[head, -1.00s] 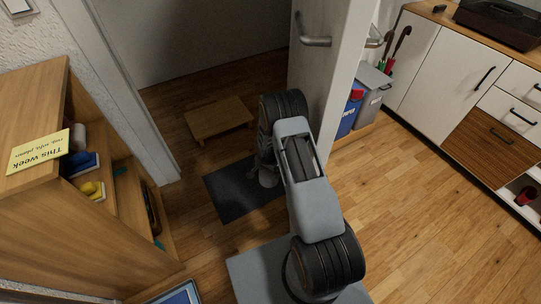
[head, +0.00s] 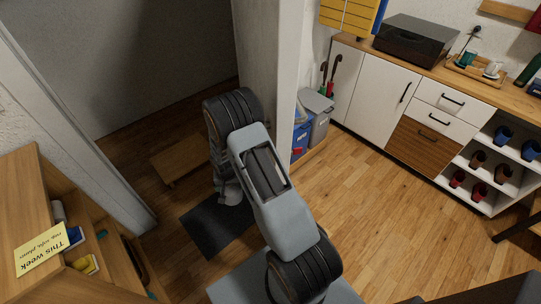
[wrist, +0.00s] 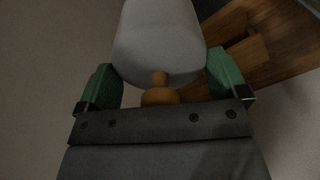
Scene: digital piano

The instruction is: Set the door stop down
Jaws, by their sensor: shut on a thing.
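The door stop (wrist: 160,35) looks like a pale grey rounded body with a small wooden knob (wrist: 160,80) on the side towards my wrist. In the wrist view it sits between the green fingertips of my gripper (wrist: 163,76), which are shut on its two sides. Its far end runs out of the top of the picture. In the head view my gripper (head: 232,190) points down over the dark mat, beside the door; my arm hides much of it, and I cannot make out the door stop clearly there.
A low wooden bench (head: 180,160) is beyond the dark mat (head: 205,230). A wooden shelf (head: 25,190) stands at left, bins (head: 316,120) and white cabinets (head: 380,90) at right. The wooden floor (head: 370,200) at right is clear.

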